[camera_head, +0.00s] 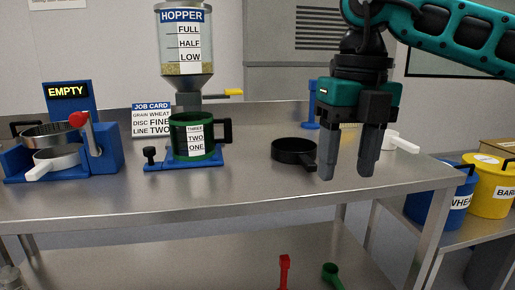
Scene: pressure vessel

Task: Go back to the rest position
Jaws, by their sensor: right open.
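My right gripper (347,172) hangs in front of the steel table (240,190), fingers pointing down, open and empty. It is right of a black pan-like dish (292,151) and partly overlaps the view of the tabletop behind it. The right arm comes in from the upper right in teal and black. My left gripper is not in view.
On the table are a blue machine reading EMPTY (68,92), a job card (151,119), a green mug (193,137) on a blue stand, a hopper (183,40) and a white-handled dish (400,143). Blue (440,208) and yellow (491,187) buckets stand right.

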